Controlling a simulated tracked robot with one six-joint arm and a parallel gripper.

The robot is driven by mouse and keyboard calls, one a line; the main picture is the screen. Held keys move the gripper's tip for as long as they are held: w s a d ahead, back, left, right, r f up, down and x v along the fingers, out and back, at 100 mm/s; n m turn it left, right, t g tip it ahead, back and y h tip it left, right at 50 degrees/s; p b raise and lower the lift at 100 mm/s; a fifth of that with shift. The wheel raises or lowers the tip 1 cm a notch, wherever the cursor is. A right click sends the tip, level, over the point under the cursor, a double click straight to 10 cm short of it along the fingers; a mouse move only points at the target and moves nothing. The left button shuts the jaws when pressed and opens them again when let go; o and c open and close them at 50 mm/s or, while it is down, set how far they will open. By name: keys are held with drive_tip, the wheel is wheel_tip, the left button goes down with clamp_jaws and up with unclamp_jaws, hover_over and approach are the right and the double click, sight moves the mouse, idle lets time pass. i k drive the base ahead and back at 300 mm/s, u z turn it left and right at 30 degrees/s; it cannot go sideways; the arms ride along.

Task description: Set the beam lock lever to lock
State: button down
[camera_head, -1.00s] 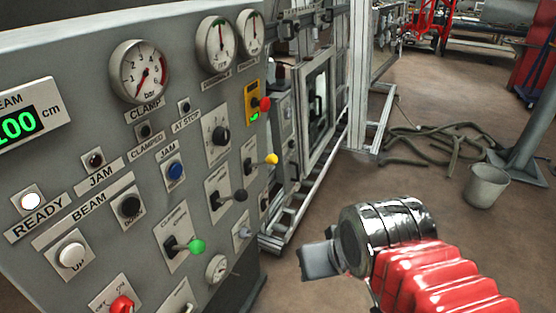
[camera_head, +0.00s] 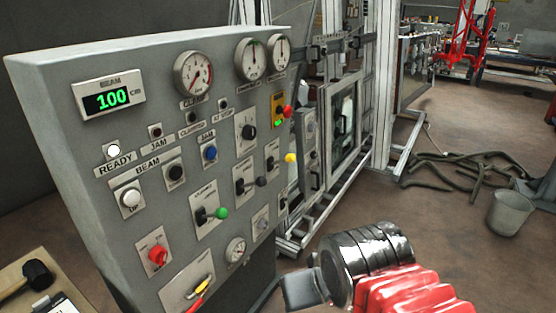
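The grey control panel (camera_head: 85,165) carries several levers, and their labels are too small to read. A red-knobbed lever (camera_head: 287,112) sits on a yellow plate with a green light at the upper right; I cannot tell for sure that it is the beam lock lever. Other levers have a yellow knob (camera_head: 290,158), a black knob (camera_head: 260,181) and a green knob (camera_head: 221,213). My gripper (camera_head: 298,290) is at the bottom centre, in front of and apart from the panel. Its grey end shows from the side, so its opening cannot be made out.
The display (camera_head: 108,98) reads 100 cm and the READY lamp (camera_head: 113,150) is lit white. A mallet (camera_head: 35,274) lies on a table at the lower left. A metal frame (camera_head: 345,110) stands behind the panel. A bucket (camera_head: 508,212) and hoses (camera_head: 455,180) are on the floor at the right.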

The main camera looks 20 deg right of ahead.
sight(290, 158)
drive_tip(key=u, duration=0.35)
drive_tip(key=k, duration=0.8)
drive_tip(key=z, duration=0.35)
drive_tip(key=i, duration=2)
drive_tip(key=u, duration=0.75)
